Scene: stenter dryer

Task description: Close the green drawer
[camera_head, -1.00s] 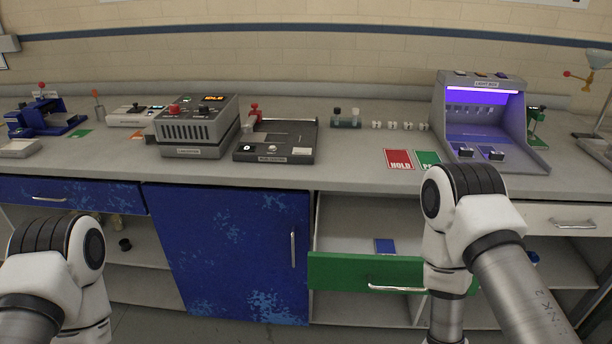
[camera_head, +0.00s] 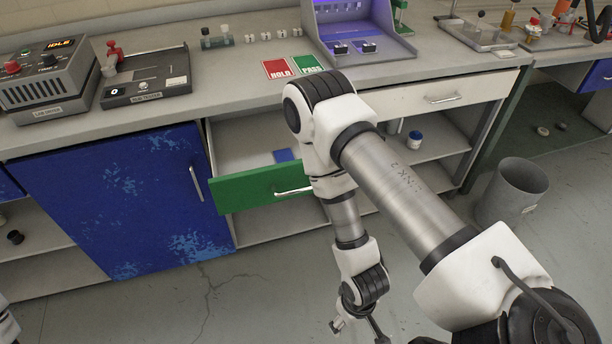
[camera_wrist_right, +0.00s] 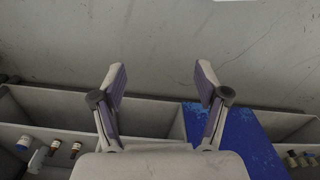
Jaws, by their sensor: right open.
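The green drawer (camera_head: 250,189) is pulled out below the counter, to the right of the blue door. Its front has a pale bar handle (camera_head: 292,191), and a small blue item (camera_head: 284,155) lies inside. My right arm hides the drawer's right part. My right gripper (camera_head: 354,328) is low in the head view, below and in front of the drawer, apart from it. In the right wrist view its two fingers (camera_wrist_right: 163,82) are spread with nothing between them. The green drawer cannot be made out in that view. My left gripper is out of view.
A blue door (camera_head: 115,200) with a handle is shut left of the drawer. A white drawer (camera_head: 480,90) is at the right, above open shelves. A grey bin (camera_head: 512,190) stands on the floor at the right. The floor before the blue door is clear.

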